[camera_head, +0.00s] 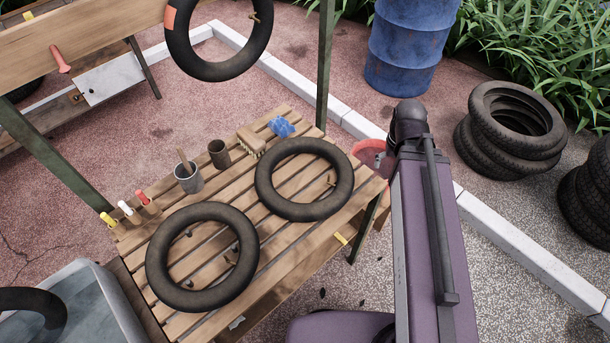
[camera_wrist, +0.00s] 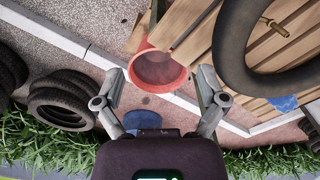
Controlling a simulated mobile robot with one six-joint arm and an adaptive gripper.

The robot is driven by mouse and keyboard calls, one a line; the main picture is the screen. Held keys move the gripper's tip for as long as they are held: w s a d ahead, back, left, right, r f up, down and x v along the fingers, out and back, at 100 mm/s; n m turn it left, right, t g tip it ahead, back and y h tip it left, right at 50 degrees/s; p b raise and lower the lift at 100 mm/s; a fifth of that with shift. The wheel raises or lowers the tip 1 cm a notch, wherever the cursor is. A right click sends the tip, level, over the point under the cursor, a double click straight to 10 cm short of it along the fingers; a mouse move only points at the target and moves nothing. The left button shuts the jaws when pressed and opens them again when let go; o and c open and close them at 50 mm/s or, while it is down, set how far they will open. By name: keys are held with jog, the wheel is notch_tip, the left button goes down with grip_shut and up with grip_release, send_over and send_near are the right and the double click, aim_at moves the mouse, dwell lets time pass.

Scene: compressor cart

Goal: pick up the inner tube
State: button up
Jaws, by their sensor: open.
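Two black inner tubes lie flat on the slatted wooden table in the head view, the near left tube (camera_head: 157,262) and the far right tube (camera_head: 265,181), each with a brass-coloured valve. Another tube (camera_head: 180,43) with an orange patch hangs at the top. Part of a black ring (camera_head: 48,302) shows in the grey tub. My gripper (camera_wrist: 160,73) is open and empty in the wrist view, with a red bowl beyond its fingers. A tube (camera_wrist: 232,55) shows to its upper right, apart from it. In the head view my arm hides the gripper.
The table (camera_head: 262,243) holds a brush (camera_head: 251,143), a blue cloth (camera_head: 281,126), two cups and several coloured-handled tools. The red bowl (camera_head: 366,150) is at its right end. A blue barrel (camera_head: 402,45) and stacked tyres (camera_head: 490,150) stand behind and right.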

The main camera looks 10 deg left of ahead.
jog(key=w+a, duration=0.5)
jog(key=a, duration=0.5)
jog(key=m+g+h, duration=0.1)
jog(key=m+g, duration=0.1)
jog(key=m, duration=0.1)
send_near(266, 158)
jog(key=shift+s+a+r+p, duration=0.3)
jog(key=shift+a+r, duration=0.05)
jog(key=shift+r, duration=0.1)
jog(key=f+b, duration=0.5)
jog(key=s+d+f+b, duration=0.1)
jog(key=f+b, duration=0.2)
jog(key=shift+f, duration=0.3)
jog(key=shift+b, duration=0.35)
jog(key=shift+s+d+f+b, duration=0.1)
jog(key=shift+d+f+b, duration=0.05)
jog(key=shift+f+b, duration=0.7)
jog(key=shift+s+d+f+b, duration=0.15)
jog(key=shift+f+b, duration=0.65)
jog(key=shift+s+d+f+b, duration=0.1)
jog(key=shift+d+f+b, duration=0.1)
jog(key=shift+f+b, duration=0.65)
